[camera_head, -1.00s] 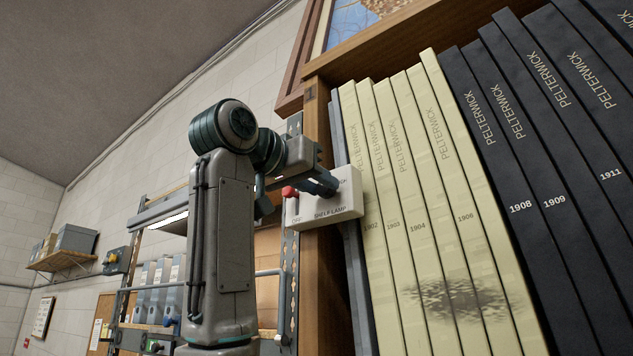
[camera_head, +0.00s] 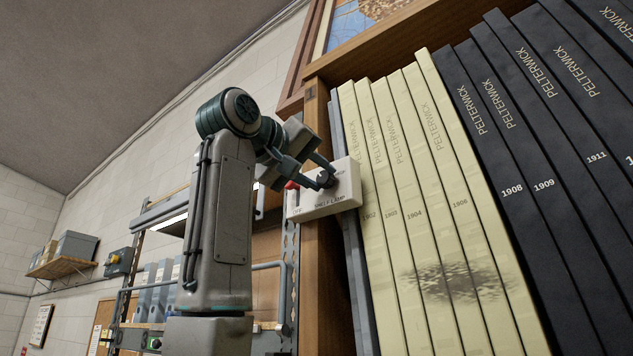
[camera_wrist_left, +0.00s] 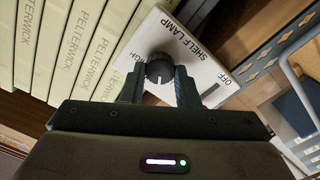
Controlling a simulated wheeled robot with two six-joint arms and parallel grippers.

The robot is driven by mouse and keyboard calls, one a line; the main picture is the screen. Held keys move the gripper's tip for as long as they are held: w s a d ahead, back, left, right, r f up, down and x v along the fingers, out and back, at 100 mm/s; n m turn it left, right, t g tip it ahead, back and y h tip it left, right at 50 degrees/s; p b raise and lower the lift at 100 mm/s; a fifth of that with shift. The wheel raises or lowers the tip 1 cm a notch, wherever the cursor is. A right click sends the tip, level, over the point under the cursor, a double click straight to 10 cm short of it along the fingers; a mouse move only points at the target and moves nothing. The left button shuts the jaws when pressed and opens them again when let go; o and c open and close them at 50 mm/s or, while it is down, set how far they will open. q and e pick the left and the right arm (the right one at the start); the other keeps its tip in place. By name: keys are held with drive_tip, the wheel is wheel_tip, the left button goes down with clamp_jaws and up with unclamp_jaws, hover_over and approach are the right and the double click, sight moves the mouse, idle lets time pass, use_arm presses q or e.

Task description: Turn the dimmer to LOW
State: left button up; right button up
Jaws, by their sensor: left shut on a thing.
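The dimmer is a black round knob (camera_wrist_left: 159,68) on a white box labelled SHELF LAMP (camera_wrist_left: 190,45). In the left wrist view OFF is printed to its right and a partly covered word ending in "IGH" to its left. The box (camera_head: 338,203) is on the shelf's wooden upright in the head view. My left gripper (camera_head: 322,177) is shut on the knob, with one finger on each side of it (camera_wrist_left: 159,85). The knob's pointer and any LOW mark cannot be made out. A red part (camera_head: 291,185) shows at the box's left end. My right gripper is not in view.
Cream volumes (camera_head: 400,160) and dark volumes (camera_head: 510,150) stand on the shelf close to the right of the box. The wooden upright (camera_head: 317,120) is right behind it. A metal rack (camera_head: 287,290) stands to the left, behind my arm.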

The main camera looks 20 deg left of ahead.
use_arm(q)
drive_tip(key=n+b, duration=0.1)
drive_tip(key=n, duration=0.3)
drive_tip(key=shift+b, duration=0.35)
drive_tip(key=shift+n, duration=0.3)
drive_tip(key=o, duration=1)
drive_tip(key=shift+c, duration=0.2)
drive_tip(key=shift+a, duration=0.1)
